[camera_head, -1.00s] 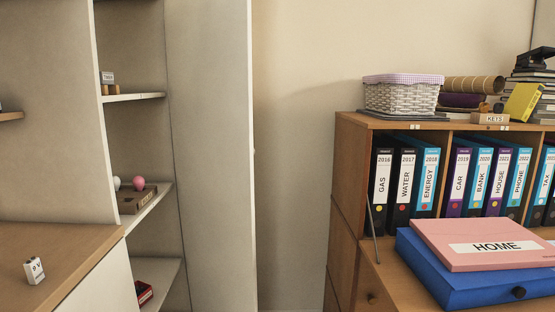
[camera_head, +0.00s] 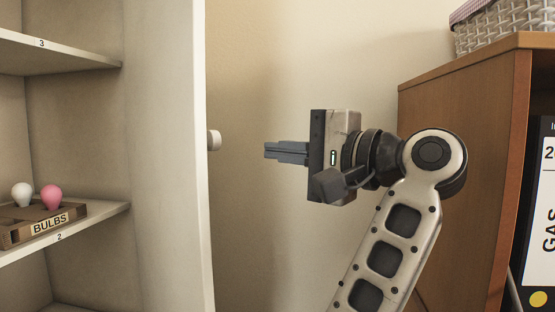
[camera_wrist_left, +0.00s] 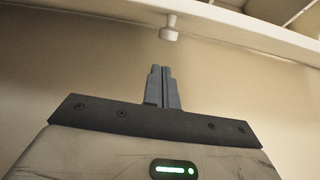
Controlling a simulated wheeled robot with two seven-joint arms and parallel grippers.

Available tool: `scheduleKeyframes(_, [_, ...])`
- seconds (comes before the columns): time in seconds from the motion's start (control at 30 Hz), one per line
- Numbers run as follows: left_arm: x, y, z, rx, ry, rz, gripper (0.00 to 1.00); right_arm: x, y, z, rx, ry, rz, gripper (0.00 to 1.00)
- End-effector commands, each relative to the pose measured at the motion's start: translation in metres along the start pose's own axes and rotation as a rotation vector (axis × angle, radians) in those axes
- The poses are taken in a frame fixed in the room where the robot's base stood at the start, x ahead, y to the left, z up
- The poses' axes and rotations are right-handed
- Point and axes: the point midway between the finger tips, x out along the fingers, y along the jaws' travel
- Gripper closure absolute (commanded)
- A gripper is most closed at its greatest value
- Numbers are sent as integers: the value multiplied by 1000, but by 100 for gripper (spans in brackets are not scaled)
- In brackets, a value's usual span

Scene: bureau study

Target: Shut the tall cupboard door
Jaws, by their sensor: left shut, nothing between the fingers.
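The tall cupboard door (camera_head: 170,150) stands open, a pale upright panel seen from its inner side at a steep angle. Its round white knob (camera_head: 214,140) sticks out on the far side of its free edge. My left gripper (camera_head: 268,150) is shut and empty, to the right of the knob with a gap between, its fingers pointing left at it. In the left wrist view the shut fingers (camera_wrist_left: 161,70) point up toward the knob (camera_wrist_left: 169,30) and the door edge (camera_wrist_left: 230,28), apart from both. My right gripper is not in view.
Inside the cupboard, shelves (camera_head: 60,58) hold a tray labelled BULBS (camera_head: 45,230) with a white and a pink bulb. A wooden bureau (camera_head: 455,170) with binders and a wicker basket (camera_head: 505,25) stands at the right. Bare wall lies behind my gripper.

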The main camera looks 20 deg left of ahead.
Motion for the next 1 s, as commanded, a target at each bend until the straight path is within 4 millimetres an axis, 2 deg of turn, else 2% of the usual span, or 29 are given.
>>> scheduleKeyframes(0.2, [42,2,0,3,-4,0,100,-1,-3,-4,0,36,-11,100])
scheduleKeyframes(0.43, [76,0,1,4,-6,-4,100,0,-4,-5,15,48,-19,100])
scheduleKeyframes(0.6, [85,0,1,4,-3,-4,100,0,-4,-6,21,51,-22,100])
scheduleKeyframes(1.0, [88,0,1,5,-6,-4,100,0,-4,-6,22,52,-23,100])
